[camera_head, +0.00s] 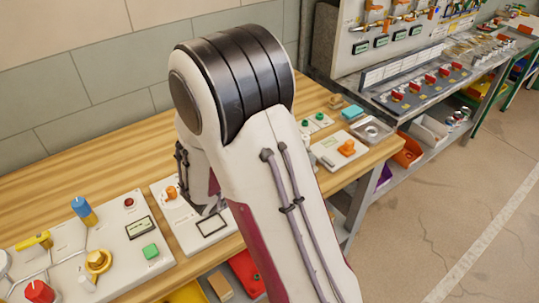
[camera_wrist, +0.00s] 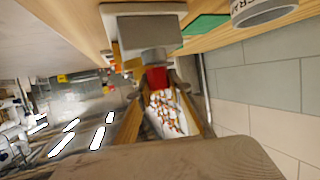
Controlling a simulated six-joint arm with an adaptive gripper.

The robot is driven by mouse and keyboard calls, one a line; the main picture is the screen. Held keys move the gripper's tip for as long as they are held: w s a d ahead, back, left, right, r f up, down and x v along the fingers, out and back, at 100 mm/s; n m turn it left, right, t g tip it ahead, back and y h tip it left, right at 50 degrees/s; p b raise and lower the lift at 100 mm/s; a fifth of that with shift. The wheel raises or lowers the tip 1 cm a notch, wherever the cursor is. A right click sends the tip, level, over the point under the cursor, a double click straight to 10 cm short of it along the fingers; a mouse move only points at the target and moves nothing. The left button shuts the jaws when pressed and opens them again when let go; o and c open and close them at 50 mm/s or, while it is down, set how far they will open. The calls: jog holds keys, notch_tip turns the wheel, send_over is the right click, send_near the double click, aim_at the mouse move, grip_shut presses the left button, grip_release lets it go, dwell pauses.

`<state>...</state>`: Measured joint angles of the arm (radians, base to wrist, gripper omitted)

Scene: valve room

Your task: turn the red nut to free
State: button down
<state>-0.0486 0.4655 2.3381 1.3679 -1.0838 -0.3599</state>
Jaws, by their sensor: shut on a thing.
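The red nut (camera_wrist: 157,77) shows in the wrist view, just below a short grey cylinder on a grey block (camera_wrist: 150,35). My gripper (camera_wrist: 158,88) has its fingers at the two sides of the nut and is shut on it. The nut's sides are partly hidden by the fingers, and I cannot tell how far it is turned. In the head view my own arm hides the gripper and the nut.
The wooden bench (camera_head: 100,165) carries panels with a red knob (camera_head: 40,292), a blue and yellow knob (camera_head: 84,210), a green button (camera_head: 151,251) and an orange knob (camera_head: 347,148). A grey-topped station (camera_head: 425,82) stands at right. Floor (camera_head: 455,180) is clear.

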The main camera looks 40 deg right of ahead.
jog(key=shift+r+n+t+y, duration=0.15)
jog(key=shift+n+t+y, duration=0.25)
jog(key=shift+n+t, duration=0.2)
jog(key=c, duration=1.8)
grip_release()
jog(key=shift+a, duration=0.1)
jog(key=shift+v, duration=5.85)
